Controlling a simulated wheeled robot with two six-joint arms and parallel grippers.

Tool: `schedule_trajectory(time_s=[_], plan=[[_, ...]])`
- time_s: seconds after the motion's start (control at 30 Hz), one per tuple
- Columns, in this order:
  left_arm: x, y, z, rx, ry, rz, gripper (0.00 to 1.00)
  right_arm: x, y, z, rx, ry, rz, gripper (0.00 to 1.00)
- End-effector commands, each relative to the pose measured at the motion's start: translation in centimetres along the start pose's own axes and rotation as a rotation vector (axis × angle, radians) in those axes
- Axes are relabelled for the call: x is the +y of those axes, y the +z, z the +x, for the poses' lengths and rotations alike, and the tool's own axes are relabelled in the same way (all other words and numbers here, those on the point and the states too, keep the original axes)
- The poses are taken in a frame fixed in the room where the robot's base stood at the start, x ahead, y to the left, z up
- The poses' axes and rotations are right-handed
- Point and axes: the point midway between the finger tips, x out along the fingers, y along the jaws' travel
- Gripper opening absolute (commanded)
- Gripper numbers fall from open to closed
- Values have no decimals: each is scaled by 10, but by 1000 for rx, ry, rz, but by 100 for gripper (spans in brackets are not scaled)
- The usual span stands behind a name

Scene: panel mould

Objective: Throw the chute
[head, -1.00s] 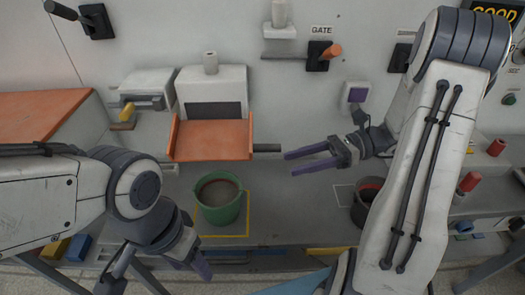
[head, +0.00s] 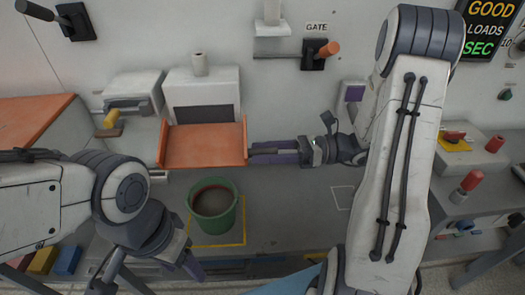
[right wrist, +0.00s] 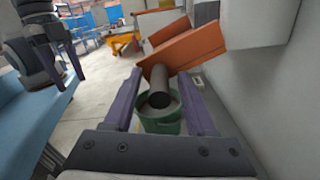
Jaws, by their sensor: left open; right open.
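The orange chute (head: 204,146) is a shallow tray with raised sides in front of a white box on the wall bench. A dark grey round handle (head: 270,151) sticks out from its right side. My right gripper (head: 252,153) is open, with its purple fingers on either side of the handle. In the right wrist view the handle (right wrist: 160,84) lies between the spread fingers, its end towards the palm, and the chute (right wrist: 188,50) is beyond. A green bucket (head: 214,211) with greyish contents stands below the chute in a yellow square. My left gripper (head: 191,267) is open and empty, low at left.
A lever marked GATE (head: 316,54) is on the wall. A lit sign (head: 490,30) reads GOOD LOADS SEC. Red-topped controls (head: 470,183) stand at right. The bench between bucket and right arm looks clear.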

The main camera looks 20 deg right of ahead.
Motion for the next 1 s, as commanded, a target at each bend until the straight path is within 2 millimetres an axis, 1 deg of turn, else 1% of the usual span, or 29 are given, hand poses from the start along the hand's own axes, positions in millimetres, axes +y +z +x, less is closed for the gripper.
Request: schedule_trajectory(time_s=[0.1,0.3,0.37,0.4,0.43,0.47,1.0], plan=[[0,0,0,0,0,0,60,0,0,4,1,1,0,57],[0,0,0,0,0,0,60,0,0,4,1,2,0,57],[0,0,0,0,0,0,60,0,0,4,1,2,0,34],[0,0,0,0,0,0,60,0,0,4,1,2,0,19],[0,0,0,0,0,0,60,0,0,4,1,2,0,7],[0,0,0,0,0,0,60,0,0,4,1,2,0,0],[0,0,0,0,0,0,60,1,0,4,1,3,0,0]])
